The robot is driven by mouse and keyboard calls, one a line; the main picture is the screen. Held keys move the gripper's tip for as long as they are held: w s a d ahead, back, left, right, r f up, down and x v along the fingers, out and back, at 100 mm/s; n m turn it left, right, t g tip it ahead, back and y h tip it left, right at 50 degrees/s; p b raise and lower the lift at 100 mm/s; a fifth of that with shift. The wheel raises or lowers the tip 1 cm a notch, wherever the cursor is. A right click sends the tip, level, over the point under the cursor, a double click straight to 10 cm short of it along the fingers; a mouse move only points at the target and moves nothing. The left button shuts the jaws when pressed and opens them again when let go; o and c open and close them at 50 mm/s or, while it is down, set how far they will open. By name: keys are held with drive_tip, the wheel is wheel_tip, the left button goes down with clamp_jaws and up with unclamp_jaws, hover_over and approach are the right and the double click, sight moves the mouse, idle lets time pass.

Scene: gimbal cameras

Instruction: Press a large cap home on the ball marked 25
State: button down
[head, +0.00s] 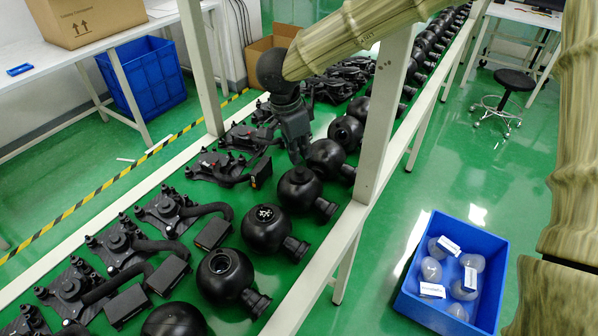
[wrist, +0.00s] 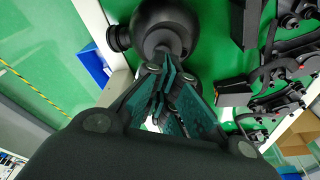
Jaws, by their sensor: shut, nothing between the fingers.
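My gripper (head: 298,158) is shut and empty, pointing down above a row of black balls. Its fingertips are just above or at the top of one dark ball (head: 299,190); I cannot tell if they touch. In the wrist view my fingers (wrist: 167,72) meet at a grey round patch on the top of a black ball (wrist: 150,18). I cannot tell if that patch is a cap or an opening. Nearer balls are one with white marks on top (head: 265,230) and one with an open round hole (head: 225,274). I cannot read the number 25 on any ball.
Black mechanisms with hoses (head: 165,207) line the left of the green bench. A white post (head: 386,110) stands close to the right of my arm. A black stool (head: 515,82) stands behind.

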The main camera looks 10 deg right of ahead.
drive_tip(key=shift+r+p, duration=2)
drive_tip(key=shift+p, duration=0.4)
